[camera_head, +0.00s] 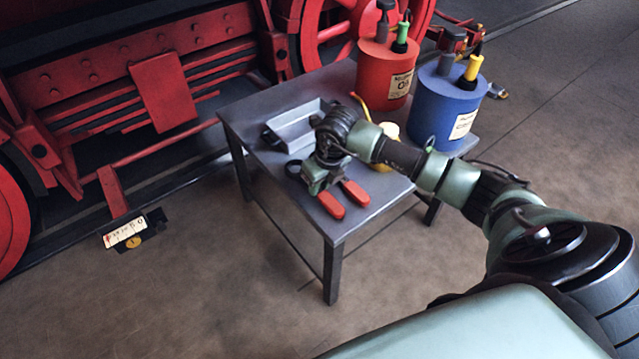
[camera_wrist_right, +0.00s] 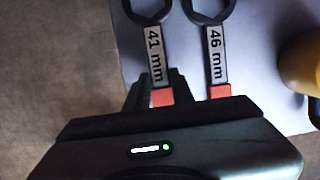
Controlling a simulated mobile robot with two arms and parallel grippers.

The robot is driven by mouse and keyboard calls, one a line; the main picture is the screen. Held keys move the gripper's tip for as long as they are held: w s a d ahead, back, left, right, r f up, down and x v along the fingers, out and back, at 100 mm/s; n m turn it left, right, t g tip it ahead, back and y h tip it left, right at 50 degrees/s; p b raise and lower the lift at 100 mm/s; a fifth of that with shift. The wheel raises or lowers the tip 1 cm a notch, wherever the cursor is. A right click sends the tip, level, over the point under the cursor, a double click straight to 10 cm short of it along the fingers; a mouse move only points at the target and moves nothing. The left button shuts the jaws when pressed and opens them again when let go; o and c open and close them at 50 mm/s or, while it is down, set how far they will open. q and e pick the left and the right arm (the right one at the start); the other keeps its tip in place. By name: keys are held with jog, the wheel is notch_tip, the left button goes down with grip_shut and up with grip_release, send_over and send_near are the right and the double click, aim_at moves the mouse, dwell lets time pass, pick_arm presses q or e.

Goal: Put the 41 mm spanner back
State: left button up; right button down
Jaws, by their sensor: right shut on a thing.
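The 41 mm spanner (camera_wrist_right: 155,52) has a dark ring end, a pale label and a red grip. In the head view its red grip (camera_head: 330,206) shows near the table's front left edge. My right gripper (camera_head: 318,183) is shut on it near the grip; its dark fingers (camera_wrist_right: 150,92) also show in the wrist view. The 46 mm spanner (camera_wrist_right: 216,52) lies close beside it on the right, with its red grip (camera_head: 355,193) in the head view. I cannot tell whether the held spanner touches the table. My left gripper is not in view.
The grey table (camera_head: 340,225) carries an open grey tray (camera_head: 285,138) behind the gripper. A yellow object (camera_head: 389,132) is behind my wrist. A red drum (camera_head: 385,75) and a blue drum (camera_head: 445,105) stand at the right. Red locomotive parts (camera_head: 165,90) fill the back left.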

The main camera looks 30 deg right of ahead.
jog(key=shift+f+b, duration=0.35)
dwell(0.6)
jog(key=c, duration=1.1)
grip_release()
jog(key=shift+f, duration=0.1)
